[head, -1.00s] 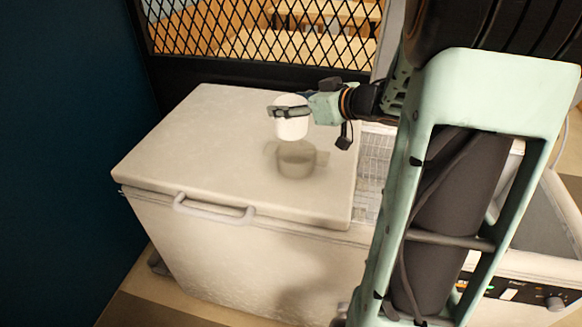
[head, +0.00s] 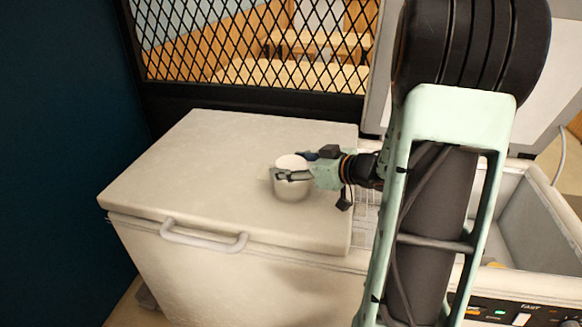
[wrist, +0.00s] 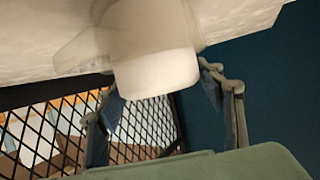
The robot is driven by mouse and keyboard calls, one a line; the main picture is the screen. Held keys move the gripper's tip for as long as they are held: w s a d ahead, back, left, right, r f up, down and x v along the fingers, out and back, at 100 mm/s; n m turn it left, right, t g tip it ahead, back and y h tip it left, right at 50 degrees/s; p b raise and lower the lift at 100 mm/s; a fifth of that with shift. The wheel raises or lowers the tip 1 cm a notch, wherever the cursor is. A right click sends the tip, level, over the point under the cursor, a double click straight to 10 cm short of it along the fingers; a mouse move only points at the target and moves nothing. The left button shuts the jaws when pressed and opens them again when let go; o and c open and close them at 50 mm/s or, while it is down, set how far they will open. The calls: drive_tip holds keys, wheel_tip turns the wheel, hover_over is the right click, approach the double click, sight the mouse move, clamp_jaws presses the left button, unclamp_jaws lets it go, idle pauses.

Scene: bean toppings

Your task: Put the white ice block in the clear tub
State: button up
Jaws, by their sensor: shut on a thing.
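The white ice block (head: 291,162) is a smooth, rounded cylinder. My gripper (head: 287,174) is shut on its sides and holds it upright. The clear tub (head: 292,193) is a greyish see-through cup with side tabs, standing on the pale chest lid. The block is right at the tub's mouth, its top end above the rim. In the wrist view the block (wrist: 158,74) overlaps the tub (wrist: 82,54), with fingers on both sides. How deep the block's lower end sits in the tub is partly hidden.
The pale chest lid (head: 190,165) is wide and clear to the left of the tub. A front handle (head: 203,238) and a black mesh panel (head: 250,45) border it. An open bin (head: 515,225) is at the right.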

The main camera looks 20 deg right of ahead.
drive_tip(key=shift+r, duration=0.2)
drive_tip(key=o, duration=1.2)
drive_tip(key=shift+f, duration=0.35)
drive_tip(key=o, duration=0.4)
drive_tip(key=shift+r, duration=0.1)
drive_tip(key=shift+r, duration=0.2)
drive_tip(key=p+v, duration=0.2)
drive_tip(key=v, duration=1)
